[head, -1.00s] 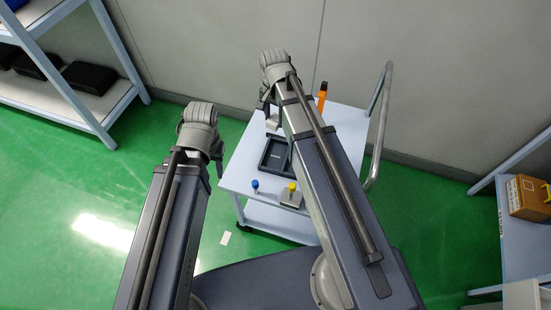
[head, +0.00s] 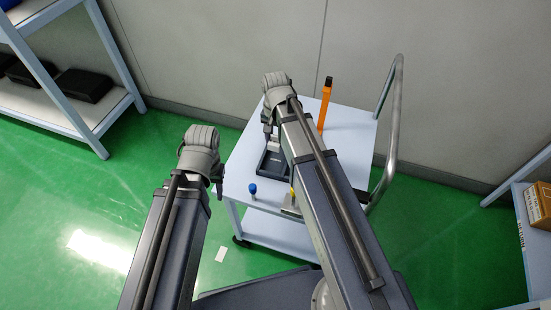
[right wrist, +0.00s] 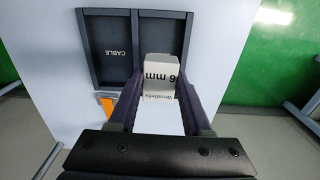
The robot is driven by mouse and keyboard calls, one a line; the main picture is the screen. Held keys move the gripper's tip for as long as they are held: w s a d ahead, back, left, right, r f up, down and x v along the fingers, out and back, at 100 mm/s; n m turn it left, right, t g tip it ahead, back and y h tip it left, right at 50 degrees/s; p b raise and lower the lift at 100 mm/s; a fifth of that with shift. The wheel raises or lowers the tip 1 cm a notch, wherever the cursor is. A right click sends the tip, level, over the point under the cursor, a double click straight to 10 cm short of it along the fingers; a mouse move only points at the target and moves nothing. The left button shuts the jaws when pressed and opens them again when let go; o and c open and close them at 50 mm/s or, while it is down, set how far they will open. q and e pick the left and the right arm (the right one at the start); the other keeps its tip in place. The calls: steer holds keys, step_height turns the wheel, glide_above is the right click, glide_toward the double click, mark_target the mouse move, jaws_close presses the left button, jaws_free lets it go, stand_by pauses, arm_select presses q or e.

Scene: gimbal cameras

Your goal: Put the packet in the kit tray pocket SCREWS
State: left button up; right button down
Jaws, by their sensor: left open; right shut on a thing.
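The packet (right wrist: 160,72), a small white block marked "6 mm", is between the fingers of my right gripper (right wrist: 163,98). My right gripper shows in the head view (head: 269,130) over the far part of the dark kit tray (head: 268,174). In the right wrist view, the tray (right wrist: 84,62) has a pocket labelled CABLE at left. The packet lies over the pocket beside it; that pocket's label is hidden, and no SCREWS label is readable. I cannot tell the packet's height above the tray. My left gripper (head: 217,182) is empty, left of the cart.
The tray lies on a pale cart (head: 240,170) with a grey handrail (head: 388,130) at right. An upright orange thing (head: 325,104) stands behind my right arm. A blue-topped item (head: 252,189) and a yellow-topped one stand near the cart's front. Shelving stands at left.

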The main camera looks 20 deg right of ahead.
steer(key=b, duration=0.3)
glide_above(275, 161)
step_height(275, 161, down, 4)
steer(key=shift+d+f, duration=0.1)
steer(key=shift+f, duration=0.1)
steer(key=shift+f, duration=0.1)
step_height(275, 161, down, 3)
steer(key=b, duration=0.4)
steer(key=shift+f, duration=0.2)
steer(key=shift+f, duration=0.25)
steer(key=c, duration=0.6)
jaws_free()
steer(key=shift+r, duration=0.1)
steer(key=shift+r, duration=0.15)
